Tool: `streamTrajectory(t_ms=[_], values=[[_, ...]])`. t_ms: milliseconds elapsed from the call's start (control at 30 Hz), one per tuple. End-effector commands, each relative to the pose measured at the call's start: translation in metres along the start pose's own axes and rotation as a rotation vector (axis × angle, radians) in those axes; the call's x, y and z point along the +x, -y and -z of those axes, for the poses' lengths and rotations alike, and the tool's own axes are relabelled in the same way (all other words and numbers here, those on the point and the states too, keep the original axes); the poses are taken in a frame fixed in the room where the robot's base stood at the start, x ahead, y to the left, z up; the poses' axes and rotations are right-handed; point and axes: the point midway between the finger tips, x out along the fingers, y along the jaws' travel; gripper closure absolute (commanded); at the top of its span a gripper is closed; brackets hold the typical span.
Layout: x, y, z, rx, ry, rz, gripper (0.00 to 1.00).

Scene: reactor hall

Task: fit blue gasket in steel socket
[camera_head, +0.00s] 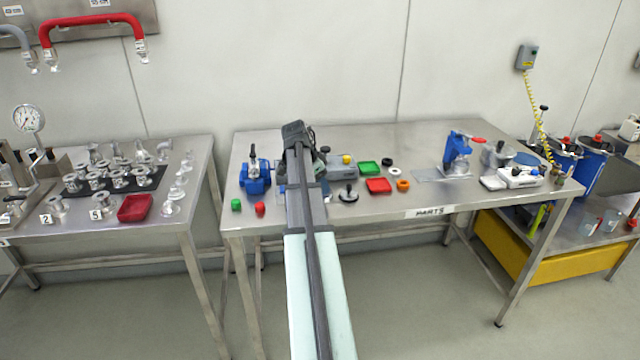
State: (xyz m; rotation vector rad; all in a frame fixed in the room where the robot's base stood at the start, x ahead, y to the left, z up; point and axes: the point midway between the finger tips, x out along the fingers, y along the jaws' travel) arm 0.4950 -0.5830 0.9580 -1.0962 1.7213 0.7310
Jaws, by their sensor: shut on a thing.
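My gripper (300,152) is over the left part of the parts table, at the far end of my arm. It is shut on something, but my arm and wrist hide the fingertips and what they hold. I cannot make out the blue gasket anywhere in this view. I cannot pick out the steel socket for certain; the area under and just behind my gripper is covered by my arm. An orange ring (403,185) and a black-and-white ring (391,162) lie on the table to the right of my gripper.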

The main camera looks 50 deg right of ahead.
Motion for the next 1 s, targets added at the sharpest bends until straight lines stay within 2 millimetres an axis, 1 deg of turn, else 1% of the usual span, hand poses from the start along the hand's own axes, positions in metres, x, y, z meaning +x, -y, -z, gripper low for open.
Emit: streamTrajectory(t_ms=[867, 900, 1000], values=[[0.0067, -0.0001, -0.0028, 0.0, 0.0, 0.0, 0.86], [0.0066, 0.0, -0.0027, 0.0, 0.0, 0.0, 0.54], [0.0066, 0.0, -0.0027, 0.0, 0.0, 0.0, 0.44]])
